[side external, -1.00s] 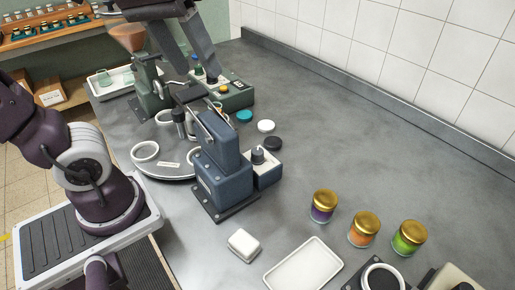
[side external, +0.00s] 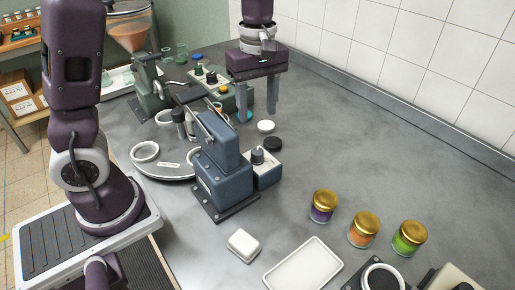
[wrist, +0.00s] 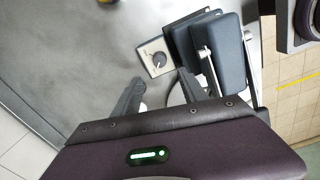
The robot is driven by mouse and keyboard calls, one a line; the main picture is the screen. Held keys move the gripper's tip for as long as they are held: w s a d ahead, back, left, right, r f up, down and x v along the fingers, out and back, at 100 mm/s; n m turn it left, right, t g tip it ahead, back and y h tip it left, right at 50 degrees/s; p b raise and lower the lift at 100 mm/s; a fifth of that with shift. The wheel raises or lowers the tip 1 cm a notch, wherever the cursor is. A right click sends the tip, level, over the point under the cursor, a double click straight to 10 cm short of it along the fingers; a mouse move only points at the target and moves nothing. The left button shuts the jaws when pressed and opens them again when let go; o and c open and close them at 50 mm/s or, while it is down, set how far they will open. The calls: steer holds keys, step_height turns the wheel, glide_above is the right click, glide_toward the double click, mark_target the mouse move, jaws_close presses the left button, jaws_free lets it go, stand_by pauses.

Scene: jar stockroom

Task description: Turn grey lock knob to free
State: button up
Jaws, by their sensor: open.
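In the wrist view the knob (wrist: 158,60) shows from above as a dark round cap with a light mark on a pale plate. My gripper (side external: 257,112) points down, open and empty, behind the knob in the side view and higher than it. In the wrist view its two fingers (wrist: 160,88) are apart, with the knob just beyond their tips. Nothing touches the knob.
Lids in white (side external: 266,126) and black (side external: 273,144) lie near the box. A green machine (side external: 237,98) stands behind. The round turntable (side external: 165,170) is left of the press. Jars (side external: 364,229) and a white tray (side external: 304,266) are in front. The bench at right is clear.

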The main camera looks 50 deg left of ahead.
mark_target(257, 151)
step_height(257, 151, down, 12)
steer(key=shift+f, duration=0.25)
steer(key=shift+c, duration=0.4)
jaws_close()
